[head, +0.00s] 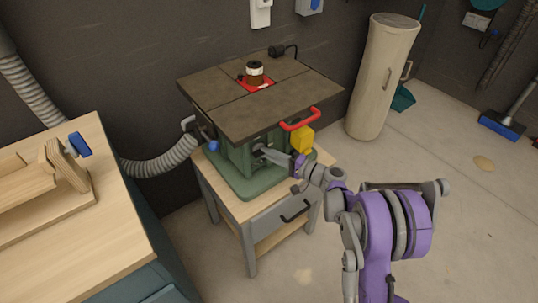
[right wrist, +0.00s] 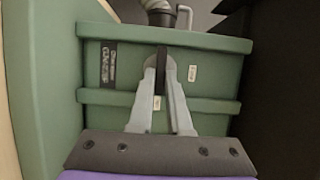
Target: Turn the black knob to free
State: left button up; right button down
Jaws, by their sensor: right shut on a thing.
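The black knob (right wrist: 162,58) shows as a narrow dark upright piece between my right fingertips in the right wrist view. It sits on the front of a green machine housing (right wrist: 220,72). My right gripper (right wrist: 161,75) is shut on the knob, its two grey fingers pointing at the housing. In the head view my right gripper (head: 262,153) reaches in under the machine's dark tabletop (head: 285,113), and I cannot make out the knob there. A small white label (right wrist: 192,73) is right of the knob, another (right wrist: 157,103) below it. My left gripper is not in view.
A red handle (head: 300,119) and a yellow box (head: 302,139) are close to my right gripper. A blue knob (head: 213,146) is on the machine's left. The machine stands on a wooden cart (head: 236,205). A wooden workbench (head: 120,230) is at left; floor at right is mostly clear.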

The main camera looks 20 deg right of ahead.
dwell(0.3)
jog(key=c, duration=0.9)
grip_release()
jog(key=shift+o, duration=0.2)
jog(key=v, duration=1)
jog(key=shift+s+d+p, duration=0.3)
